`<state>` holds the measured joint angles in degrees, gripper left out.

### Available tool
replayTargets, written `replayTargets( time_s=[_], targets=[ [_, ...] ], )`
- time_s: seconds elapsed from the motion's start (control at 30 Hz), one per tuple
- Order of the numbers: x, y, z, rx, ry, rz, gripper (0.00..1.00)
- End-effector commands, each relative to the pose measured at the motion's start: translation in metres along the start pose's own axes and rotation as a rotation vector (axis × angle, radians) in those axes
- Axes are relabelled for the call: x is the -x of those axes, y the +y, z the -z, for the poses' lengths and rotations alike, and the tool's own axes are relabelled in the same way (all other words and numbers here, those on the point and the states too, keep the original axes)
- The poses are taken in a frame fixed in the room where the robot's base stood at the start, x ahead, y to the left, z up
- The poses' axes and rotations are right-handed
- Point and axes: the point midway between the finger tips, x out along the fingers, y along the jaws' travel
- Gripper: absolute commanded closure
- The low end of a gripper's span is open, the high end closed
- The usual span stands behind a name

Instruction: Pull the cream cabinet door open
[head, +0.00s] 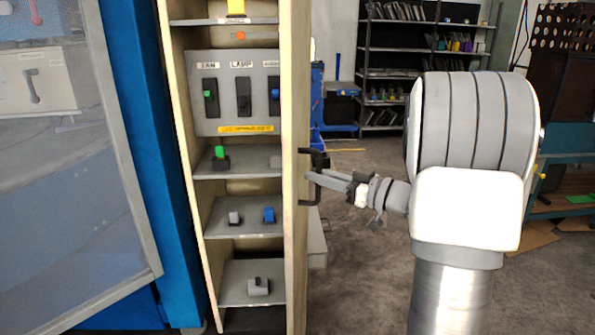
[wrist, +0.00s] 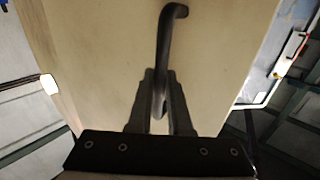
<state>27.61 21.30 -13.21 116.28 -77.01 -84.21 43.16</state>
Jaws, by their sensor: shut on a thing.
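The cream cabinet door (head: 295,90) stands nearly edge-on in the head view, swung out so that the cabinet's shelves (head: 240,190) show to its left. Its dark bar handle (head: 315,152) is on the door's right-hand face. My gripper (head: 311,176) reaches it from the right and is shut on the handle. In the wrist view, the door face (wrist: 100,60) fills the middle, and the curved handle (wrist: 168,40) runs down between the two fingers of my gripper (wrist: 160,78). The handle's lower part is partly hidden by the fingers.
A switch panel (head: 235,65) and several small coloured switches sit inside the cabinet. A blue frame (head: 150,130) with a glazed panel (head: 75,220) stands at left. Open grey floor (head: 360,260) lies right of the door, with a dark shelf rack (head: 420,55) behind.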

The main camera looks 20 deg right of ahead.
Motion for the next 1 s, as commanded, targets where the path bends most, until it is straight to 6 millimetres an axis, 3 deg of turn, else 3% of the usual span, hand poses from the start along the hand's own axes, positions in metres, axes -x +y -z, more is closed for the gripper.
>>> replayTargets(
  time_s=[0.03, 0.4, 0.7, 1.0],
  targets=[
    [0.010, 0.014, 0.004, 0.002, 0.002, 0.009, 1.00],
    [0.054, 0.056, 0.005, 0.005, 0.004, 0.088, 1.00],
    [0.071, 0.080, 0.004, 0.006, 0.006, 0.179, 1.00],
    [0.077, 0.090, 0.004, 0.007, 0.006, 0.225, 1.00]
  ],
)
